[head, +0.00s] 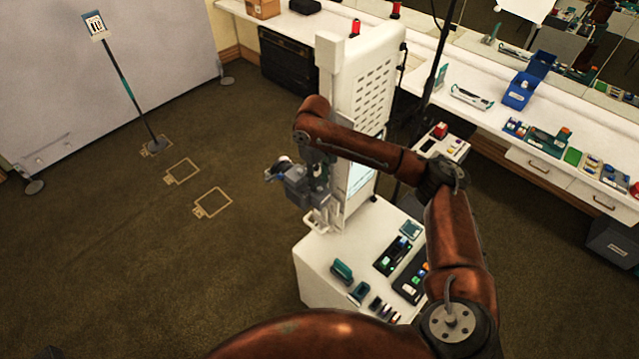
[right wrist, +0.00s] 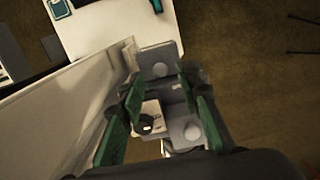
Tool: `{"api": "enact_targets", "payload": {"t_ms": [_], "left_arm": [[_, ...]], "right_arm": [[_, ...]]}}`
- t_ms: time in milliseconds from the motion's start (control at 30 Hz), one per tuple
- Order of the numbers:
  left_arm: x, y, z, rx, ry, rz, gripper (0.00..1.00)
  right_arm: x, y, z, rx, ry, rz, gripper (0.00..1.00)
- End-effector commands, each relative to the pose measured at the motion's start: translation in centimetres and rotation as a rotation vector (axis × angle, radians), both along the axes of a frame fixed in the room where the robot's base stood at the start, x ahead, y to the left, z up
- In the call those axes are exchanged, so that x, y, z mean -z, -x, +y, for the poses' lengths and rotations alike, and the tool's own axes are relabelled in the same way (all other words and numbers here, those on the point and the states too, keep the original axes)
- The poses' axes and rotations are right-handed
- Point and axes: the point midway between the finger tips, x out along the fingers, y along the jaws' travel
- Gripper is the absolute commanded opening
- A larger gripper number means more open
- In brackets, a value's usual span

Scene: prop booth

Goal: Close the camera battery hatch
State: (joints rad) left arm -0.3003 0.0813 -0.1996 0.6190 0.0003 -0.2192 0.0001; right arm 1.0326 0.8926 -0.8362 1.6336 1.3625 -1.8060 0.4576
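A grey boxy device, seemingly the camera (head: 296,187), is beside the tall white cabinet in the head view. In the right wrist view, grey housing (right wrist: 188,130) with round discs and a pale panel (right wrist: 152,112) shows between my fingers. A grey flap-like plate (right wrist: 158,62) with a disc lies beyond it. I cannot tell for sure which part is the hatch or how far it stands open. My right gripper (right wrist: 162,100) is open, its green fingers on both sides of the grey parts; contact is unclear. In the head view, its wrist hides part of the device. My left gripper is out of view.
The tall white cabinet (head: 365,90) stands close beside the right gripper. A white table (head: 315,262) below bears several small green and dark items. A long white counter (head: 480,95) with boxes runs behind. Open brown floor (head: 130,270) lies to the left.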

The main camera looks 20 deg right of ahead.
Motion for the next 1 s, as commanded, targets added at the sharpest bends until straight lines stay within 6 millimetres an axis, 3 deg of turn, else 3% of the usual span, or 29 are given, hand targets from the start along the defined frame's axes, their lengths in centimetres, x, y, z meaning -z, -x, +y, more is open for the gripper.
{"api": "enact_targets", "payload": {"t_ms": [200, 433, 633, 1000], "left_arm": [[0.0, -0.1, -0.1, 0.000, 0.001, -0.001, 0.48], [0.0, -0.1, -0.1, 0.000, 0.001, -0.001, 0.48], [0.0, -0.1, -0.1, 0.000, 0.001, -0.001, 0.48], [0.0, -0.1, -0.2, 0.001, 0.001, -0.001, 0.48]], "right_arm": [[-4.9, -0.4, 0.2, 0.000, -0.002, -0.006, 0.31], [-8.7, -0.6, 0.2, 0.001, -0.002, -0.005, 0.31], [-9.9, -0.6, 0.2, 0.001, -0.001, -0.002, 0.31], [-10.0, -0.6, 0.2, 0.000, -0.001, -0.002, 0.31]]}}
